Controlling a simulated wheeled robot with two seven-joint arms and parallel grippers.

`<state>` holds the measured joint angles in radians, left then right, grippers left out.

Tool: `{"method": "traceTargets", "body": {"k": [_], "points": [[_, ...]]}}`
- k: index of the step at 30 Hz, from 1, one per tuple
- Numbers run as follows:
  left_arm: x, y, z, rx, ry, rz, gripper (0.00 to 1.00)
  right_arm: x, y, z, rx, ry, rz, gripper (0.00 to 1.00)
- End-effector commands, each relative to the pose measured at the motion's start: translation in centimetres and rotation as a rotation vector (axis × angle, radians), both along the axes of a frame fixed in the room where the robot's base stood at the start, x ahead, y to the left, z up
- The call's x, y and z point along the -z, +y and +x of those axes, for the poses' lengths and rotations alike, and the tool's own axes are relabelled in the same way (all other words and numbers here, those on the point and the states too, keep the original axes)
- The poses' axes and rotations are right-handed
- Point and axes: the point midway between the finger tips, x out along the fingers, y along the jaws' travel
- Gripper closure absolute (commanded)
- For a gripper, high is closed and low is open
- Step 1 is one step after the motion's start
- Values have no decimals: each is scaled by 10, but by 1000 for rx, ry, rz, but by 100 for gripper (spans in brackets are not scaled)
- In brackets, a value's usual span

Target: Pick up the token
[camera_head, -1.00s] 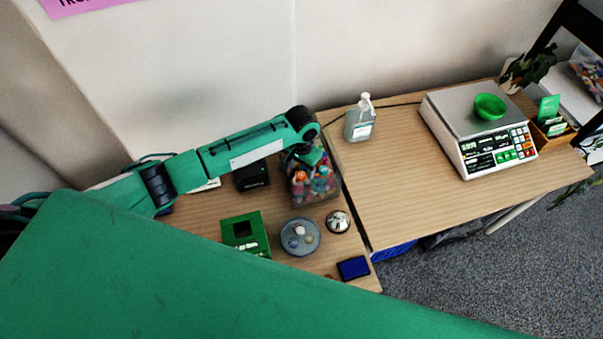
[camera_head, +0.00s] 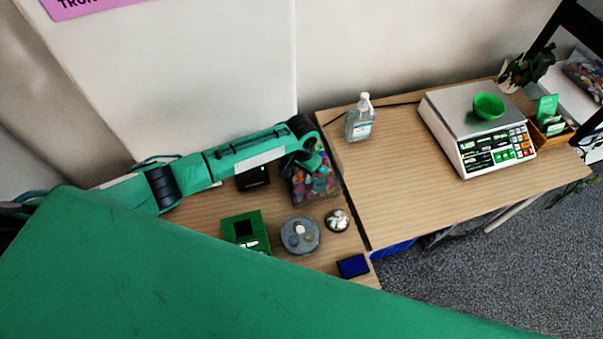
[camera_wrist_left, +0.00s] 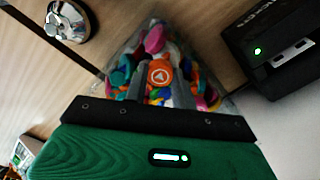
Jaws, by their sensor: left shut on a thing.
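An orange token (camera_wrist_left: 161,73) with a white mark shows in the left wrist view between the two fingers of my left gripper (camera_wrist_left: 159,76). The gripper is shut on it, over a clear container of colourful pieces (camera_wrist_left: 207,90). In the head view my left gripper (camera_head: 298,168) is partly hidden by its own wrist, at the clear container (camera_head: 318,188). The token cannot be made out there. How far it stands above the pieces is hard to tell. My right gripper is not in view.
Near the container are a black device (camera_head: 252,179), a green box (camera_head: 240,245), a round grey tray (camera_head: 300,249), a silver bell (camera_head: 337,220) and a blue pad (camera_head: 352,266). A bottle (camera_head: 360,122) and a scale (camera_head: 485,150) with a green bowl (camera_head: 489,106) stand on the right table.

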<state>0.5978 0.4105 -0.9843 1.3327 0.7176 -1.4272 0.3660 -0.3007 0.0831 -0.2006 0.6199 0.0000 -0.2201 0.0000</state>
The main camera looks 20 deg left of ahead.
Motion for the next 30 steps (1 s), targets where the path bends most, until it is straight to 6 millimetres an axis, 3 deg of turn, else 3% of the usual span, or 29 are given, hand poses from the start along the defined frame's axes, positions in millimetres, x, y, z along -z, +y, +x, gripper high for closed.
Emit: {"method": "traceTargets", "body": {"k": [7,11,24,30], "points": [[-11,0,1,0,-2,-1,95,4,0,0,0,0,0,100],[-30,0,1,1,-4,-1,95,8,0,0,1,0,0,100],[-153,0,1,1,-5,-2,95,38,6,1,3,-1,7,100],[-187,0,1,1,-1,-1,95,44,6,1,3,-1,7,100]]}}
